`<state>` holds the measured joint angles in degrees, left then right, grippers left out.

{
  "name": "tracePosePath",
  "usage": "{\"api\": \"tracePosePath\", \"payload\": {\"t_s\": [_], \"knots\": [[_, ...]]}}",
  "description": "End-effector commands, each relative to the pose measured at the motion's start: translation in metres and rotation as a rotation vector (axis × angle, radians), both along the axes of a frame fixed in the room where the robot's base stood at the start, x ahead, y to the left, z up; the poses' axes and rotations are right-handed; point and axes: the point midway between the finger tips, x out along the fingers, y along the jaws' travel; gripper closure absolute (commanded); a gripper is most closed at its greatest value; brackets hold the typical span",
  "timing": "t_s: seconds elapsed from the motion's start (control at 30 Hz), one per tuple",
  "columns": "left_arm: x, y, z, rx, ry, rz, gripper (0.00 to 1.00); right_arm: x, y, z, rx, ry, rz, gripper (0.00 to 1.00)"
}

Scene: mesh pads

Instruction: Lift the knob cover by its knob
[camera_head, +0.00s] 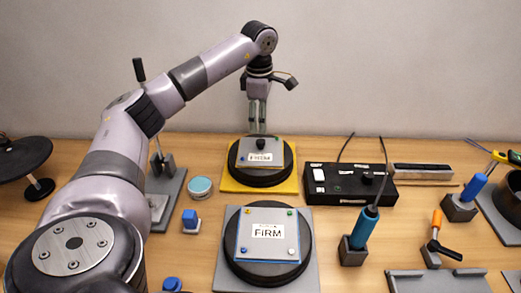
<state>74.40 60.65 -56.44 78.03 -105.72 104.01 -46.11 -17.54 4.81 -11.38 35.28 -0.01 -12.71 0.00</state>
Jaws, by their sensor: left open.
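The knob cover (272,151) is a grey plate with a dark round knob (261,144) on top and a white label in front. It lies on a black round pad (262,179) on a yellow base (229,183), at the back middle of the table. My left gripper (257,126) points down just above and behind the knob in the picture. Its fingers are open and look empty, apart from the knob. The exact gap in depth is hard to tell. My right gripper is out of view.
A second plate marked FIRM (268,254) lies on a black pad in front. A black control box (345,192) stands to the right. A blue-handled tool (364,227) stands upright in a holder. A teal round tin (200,186) sits to the left. The wall is close behind.

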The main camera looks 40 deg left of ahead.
Motion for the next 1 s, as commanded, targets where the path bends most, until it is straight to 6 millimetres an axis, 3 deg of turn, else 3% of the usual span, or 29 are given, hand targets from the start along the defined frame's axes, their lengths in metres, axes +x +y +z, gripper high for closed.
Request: {"api": "tracePosePath", "payload": {"t_s": [0.1,0.37,0.63,0.93,1.0], "knots": [[0.001,0.001,-0.018,0.001,0.003,0.001,0.53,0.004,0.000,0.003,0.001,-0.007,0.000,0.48],[0.002,0.003,-0.036,0.000,0.001,0.001,0.53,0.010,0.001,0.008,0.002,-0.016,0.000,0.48],[0.004,0.005,-0.074,0.000,0.002,0.000,0.53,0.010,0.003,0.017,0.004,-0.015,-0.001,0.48],[0.005,0.005,-0.080,0.001,-0.001,0.000,0.53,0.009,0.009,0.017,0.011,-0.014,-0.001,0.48],[0.005,0.005,-0.080,0.001,-0.001,0.000,0.57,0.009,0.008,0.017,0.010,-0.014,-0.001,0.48]]}}
